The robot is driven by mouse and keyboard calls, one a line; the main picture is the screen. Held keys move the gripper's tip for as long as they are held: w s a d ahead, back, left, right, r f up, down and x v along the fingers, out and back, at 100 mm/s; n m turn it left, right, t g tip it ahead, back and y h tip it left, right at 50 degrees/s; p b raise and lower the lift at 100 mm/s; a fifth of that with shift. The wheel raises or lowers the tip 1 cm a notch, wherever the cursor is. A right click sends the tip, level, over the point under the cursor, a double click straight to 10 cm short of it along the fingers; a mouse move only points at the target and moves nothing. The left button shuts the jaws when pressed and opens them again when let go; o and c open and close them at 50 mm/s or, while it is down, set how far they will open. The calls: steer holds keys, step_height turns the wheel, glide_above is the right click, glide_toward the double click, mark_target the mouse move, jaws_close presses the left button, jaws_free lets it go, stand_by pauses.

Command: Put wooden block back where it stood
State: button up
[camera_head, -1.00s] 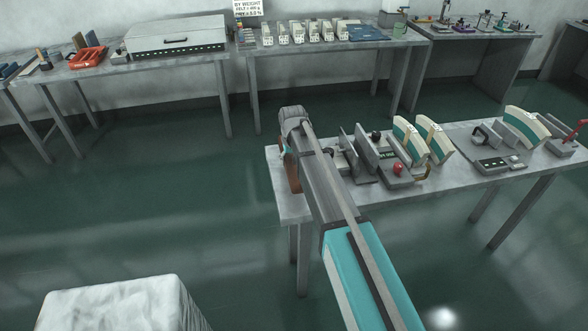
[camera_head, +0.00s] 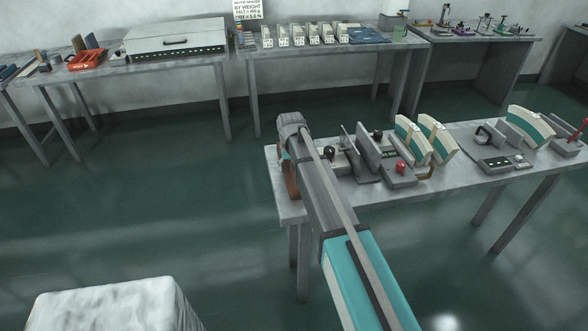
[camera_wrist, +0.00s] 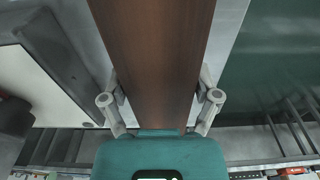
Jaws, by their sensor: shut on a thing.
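The wooden block (camera_wrist: 158,55) is a long dark reddish-brown piece running up the middle of the wrist view. My gripper (camera_wrist: 160,95) is shut on it, with one finger against each side. In the head view only a narrow strip of the block (camera_head: 290,182) shows at the left end of the near table (camera_head: 294,207), beside my arm. My arm hides the gripper's fingers there. I cannot tell whether the block's lower end touches the table top.
Grey devices with dark knobs (camera_head: 368,160) stand just right of my arm. A red knob (camera_head: 401,167) and cream-and-teal curved pieces (camera_head: 412,138) are farther right. The table's left edge is close to the block. A white covered block (camera_head: 105,305) stands at the lower left.

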steer(key=o, duration=1.1)
steer(key=shift+o, duration=0.2)
steer(key=r+p, duration=0.8)
steer(key=s+r+p, duration=0.1)
steer(key=r+p, duration=0.3)
steer(key=shift+d, duration=0.1)
stand_by(0.8)
steer(key=shift+s+d, duration=0.1)
steer(key=shift+d, duration=0.1)
steer(key=s+d+m, duration=0.3)
steer(key=s+d, duration=2)
steer(key=s, duration=0.2)
steer(key=shift+s+d+g, duration=0.15)
steer(key=shift+d+g, duration=0.2)
steer(key=shift+g, duration=0.05)
